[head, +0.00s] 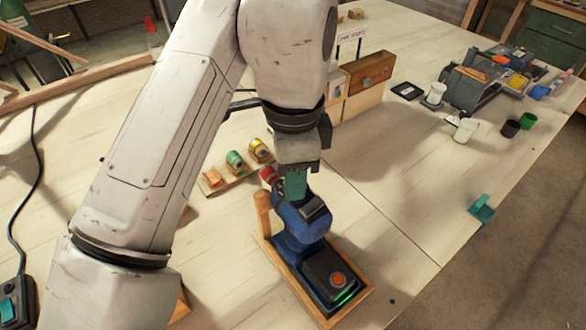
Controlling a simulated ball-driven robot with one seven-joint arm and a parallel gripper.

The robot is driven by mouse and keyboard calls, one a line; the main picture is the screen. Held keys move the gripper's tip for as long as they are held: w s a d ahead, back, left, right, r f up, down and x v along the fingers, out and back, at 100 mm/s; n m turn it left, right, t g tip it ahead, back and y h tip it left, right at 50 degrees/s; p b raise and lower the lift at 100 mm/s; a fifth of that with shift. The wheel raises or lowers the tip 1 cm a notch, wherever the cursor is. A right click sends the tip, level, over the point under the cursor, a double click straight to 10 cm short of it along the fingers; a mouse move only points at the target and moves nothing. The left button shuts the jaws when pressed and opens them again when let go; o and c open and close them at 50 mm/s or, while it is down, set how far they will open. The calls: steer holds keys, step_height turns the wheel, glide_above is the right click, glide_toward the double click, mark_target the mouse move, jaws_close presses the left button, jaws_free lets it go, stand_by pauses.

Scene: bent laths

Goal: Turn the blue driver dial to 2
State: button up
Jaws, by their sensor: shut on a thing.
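The blue driver (297,222) stands upright in a wooden cradle (262,213), its dark base carrying an orange button and a lit green strip. A red part (268,174) shows at its upper left. My gripper (296,187) points down at the driver's upper end, with a green piece between it and the blue body. It is shut on the driver there, apparently at the dial. The dial itself is hidden by my gripper, and no number on it can be read.
A wooden rack with green and yellow pieces (237,161) lies close behind on the left. Wooden boxes (368,75) stand farther back. White cups (465,129) and a grey organiser (475,82) are at the right. A teal clip (481,209) sits at the table's edge. The table between is clear.

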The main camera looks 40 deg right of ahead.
steer(key=shift+m, duration=1.1)
steer(key=o, duration=0.8)
step_height(320, 180, up, 11)
steer(key=p, duration=1)
steer(key=shift+f, duration=0.1)
